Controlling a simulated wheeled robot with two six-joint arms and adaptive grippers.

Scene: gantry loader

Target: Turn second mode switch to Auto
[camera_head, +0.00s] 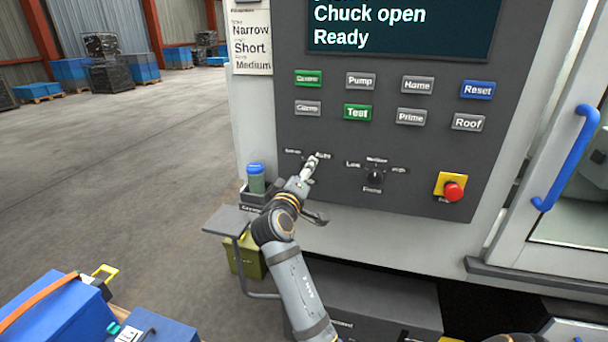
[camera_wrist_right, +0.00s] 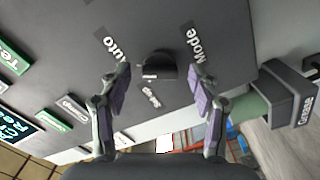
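A black rotary knob (camera_wrist_right: 157,66) sits on the dark panel between the labels "Auto" (camera_wrist_right: 113,45) and "Mode" (camera_wrist_right: 193,43), with a third blurred label below it. A small pale mark shows on the knob's lower left part; I cannot tell for sure which label it faces. My right gripper (camera_wrist_right: 160,97) is open, its two purple-padded fingers apart just short of the knob, one toward each side, with no contact visible. In the head view my right gripper (camera_head: 312,166) covers this left switch. My left gripper is not in view.
A second knob (camera_head: 375,178) with several labels sits to the right. A red emergency button (camera_head: 454,191) and rows of push buttons, including a green Test button (camera_head: 357,112), share the panel. A blue-lidded green container (camera_head: 256,180) stands in a holder left of my gripper.

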